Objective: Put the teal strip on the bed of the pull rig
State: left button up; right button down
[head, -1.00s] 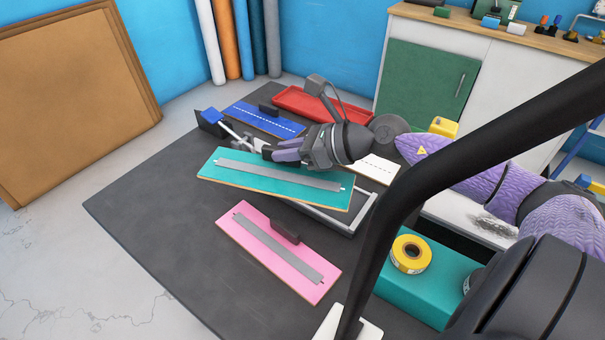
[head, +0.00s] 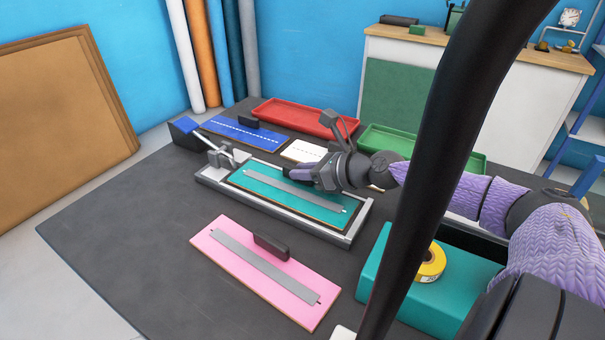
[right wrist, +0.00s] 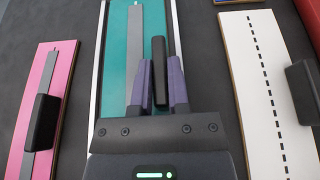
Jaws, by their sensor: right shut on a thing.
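The teal strip (head: 270,192) is a flat teal board with a grey band along it. In the head view it lies within the silver frame of the pull rig (head: 355,222), lined up with the bed. My right gripper (head: 300,172) is over its far long side, shut on the strip's black handle. The right wrist view shows the purple fingers (right wrist: 161,85) on either side of the black handle (right wrist: 159,70), with teal board (right wrist: 117,60) below. Whether the board rests fully on the bed is hard to tell. My left gripper is not in view.
A pink strip (head: 225,240) lies in front of the rig. A blue strip (head: 225,132), a white strip (head: 300,150), a red tray (head: 300,117) and a green tray (head: 400,142) lie behind. A teal block (head: 390,280) with yellow tape (head: 431,262) is at right. The mat's left is clear.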

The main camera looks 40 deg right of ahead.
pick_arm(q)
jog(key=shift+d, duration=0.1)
pick_arm(e)
jog(key=c, duration=1.1)
grip_release()
jog(key=shift+f, duration=0.15)
jog(key=o, duration=0.5)
jog(key=shift+r, duration=0.3)
notch_tip(320, 180, up, 3)
jog(key=p, duration=0.6)
send_over(335, 211)
jog(key=w+d, duration=0.3)
jog(key=shift+s+d, duration=0.1)
jog(key=shift+s, duration=0.05)
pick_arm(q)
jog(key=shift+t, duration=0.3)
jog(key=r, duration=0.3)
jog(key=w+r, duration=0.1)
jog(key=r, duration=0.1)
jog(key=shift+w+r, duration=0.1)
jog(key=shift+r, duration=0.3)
pick_arm(e)
jog(key=shift+f, duration=0.15)
